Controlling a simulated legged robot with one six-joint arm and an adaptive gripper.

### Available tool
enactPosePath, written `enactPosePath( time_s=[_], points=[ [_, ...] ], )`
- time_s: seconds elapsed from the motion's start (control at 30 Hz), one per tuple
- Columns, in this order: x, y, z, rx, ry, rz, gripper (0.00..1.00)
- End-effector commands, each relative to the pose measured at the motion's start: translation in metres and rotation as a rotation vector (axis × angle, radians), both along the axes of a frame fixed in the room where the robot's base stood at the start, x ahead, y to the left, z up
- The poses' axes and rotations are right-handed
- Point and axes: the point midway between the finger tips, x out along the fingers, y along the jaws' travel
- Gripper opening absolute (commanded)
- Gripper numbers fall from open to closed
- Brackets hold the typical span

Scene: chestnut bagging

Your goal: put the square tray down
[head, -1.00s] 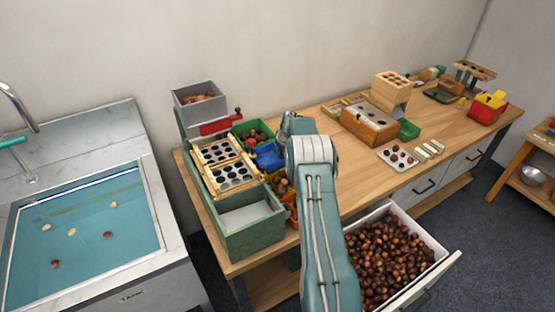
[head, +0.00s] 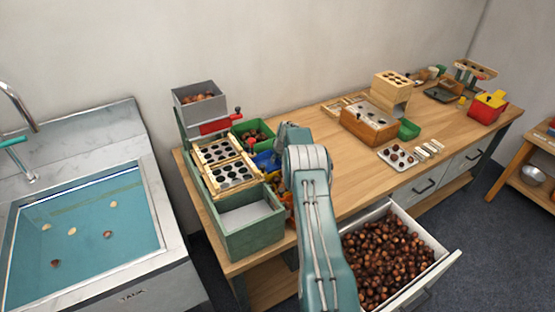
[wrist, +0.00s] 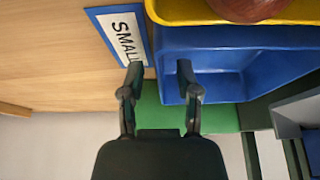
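My gripper (wrist: 160,74) is open in the wrist view, its two fingers apart with nothing clearly held. The right fingertip overlaps a blue bin (wrist: 228,38) in the picture; I cannot tell whether they touch. A label reading "SMALL" (wrist: 121,32) lies by the left finger. In the head view the forearm hides my fingers, above the left part of the bench. A pale, roughly square tray (head: 409,168) with chestnuts in its hollows lies on the bench, away from my gripper. I cannot tell if this is the square tray named.
A yellow bin (wrist: 182,10) with a chestnut adjoins the blue one. A green box (head: 247,233) and hole plates (head: 233,173) stand to the left of my arm. The open drawer (head: 432,238) of chestnuts sticks out at front. Bare wood (head: 340,160) lies right of my arm.

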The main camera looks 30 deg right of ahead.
Motion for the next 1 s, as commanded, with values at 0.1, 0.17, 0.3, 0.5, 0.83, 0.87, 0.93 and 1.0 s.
enactPosePath(
  time_s=[0.1, 0.17, 0.3, 0.5, 0.83, 0.87, 0.93, 1.0],
  points=[
    [0.0, 0.0, 0.0, 0.0, 0.0, 0.0, 0.43],
    [0.0, 0.0, 0.0, 0.0, 0.0, 0.0, 0.43],
    [-0.002, 0.0, 0.007, -0.001, -0.002, 0.0, 0.43],
    [-0.014, -0.001, 0.034, 0.0, -0.003, 0.0, 0.43],
    [-0.037, -0.001, 0.083, 0.0, -0.002, 0.001, 0.43],
    [-0.038, -0.001, 0.086, 0.0, -0.001, 0.001, 0.43],
    [-0.041, -0.001, 0.093, 0.0, -0.001, 0.001, 0.43],
    [-0.043, -0.001, 0.096, 0.001, 0.0, 0.001, 0.43]
  ],
)
